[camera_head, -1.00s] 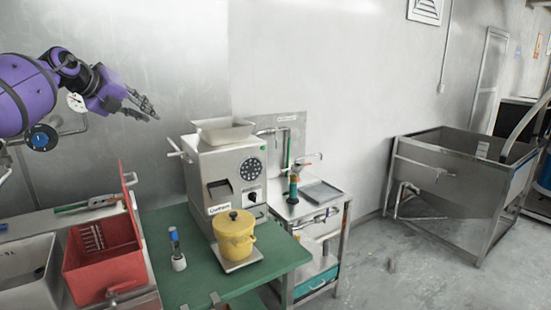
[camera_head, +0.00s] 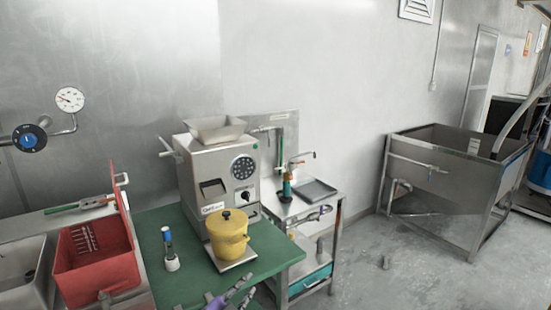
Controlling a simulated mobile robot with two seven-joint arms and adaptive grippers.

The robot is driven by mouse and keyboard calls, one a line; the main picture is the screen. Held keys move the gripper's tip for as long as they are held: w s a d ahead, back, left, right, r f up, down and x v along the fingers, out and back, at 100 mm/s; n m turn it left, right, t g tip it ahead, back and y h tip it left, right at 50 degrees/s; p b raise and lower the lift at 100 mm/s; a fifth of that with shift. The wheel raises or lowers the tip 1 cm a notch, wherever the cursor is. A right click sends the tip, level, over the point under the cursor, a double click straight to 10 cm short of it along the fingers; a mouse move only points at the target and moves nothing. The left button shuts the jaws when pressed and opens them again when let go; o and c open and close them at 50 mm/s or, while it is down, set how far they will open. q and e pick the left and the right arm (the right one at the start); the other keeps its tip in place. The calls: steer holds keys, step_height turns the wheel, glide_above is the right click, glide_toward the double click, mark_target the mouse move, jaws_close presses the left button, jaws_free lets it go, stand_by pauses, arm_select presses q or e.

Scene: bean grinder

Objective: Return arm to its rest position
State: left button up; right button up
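Most of that arm is outside the picture, and the gap between the fingers is not clear. I see nothing certain held in it.
A metal grinder (camera_head: 217,165) stands on the green table (camera_head: 185,287). A yellow pot (camera_head: 229,236) stands before it, with a small blue-topped tool (camera_head: 169,248) to the left. An open red box (camera_head: 92,262) is at the left. Floor at the right is mostly clear.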

arm_select(q)
steer(key=s+a+f+n+g+y, duration=0.2)
steer(key=s+f, duration=0.5)
steer(key=s, duration=0.6)
steer(key=s+a+f+n+g+y, duration=0.2)
steer(key=s+a+f+n, duration=0.3)
steer(key=s, duration=0.8)
steer(key=s+a+f+n+g+y, duration=0.2)
steer(key=s+a+f+n, duration=0.1)
steer(key=s+f, duration=0.8)
steer(key=shift+s+a+f+n, duration=0.2)
steer(key=shift+s+a+n, duration=0.15)
steer(key=shift+s+n, duration=0.7)
arm_select(e)
steer(key=shift+s+a+f, duration=0.25)
steer(key=shift+s+f, duration=0.2)
steer(key=shift+s, duration=0.25)
arm_select(q)
steer(key=shift+s+m, duration=0.2)
steer(key=shift+m, duration=0.05)
arm_select(e)
steer(key=shift+c, duration=1.1)
arm_select(q)
steer(key=shift+w+d, duration=0.1)
arm_select(e)
steer(key=shift+w+d, duration=0.1)
steer(key=shift+w, duration=0.05)
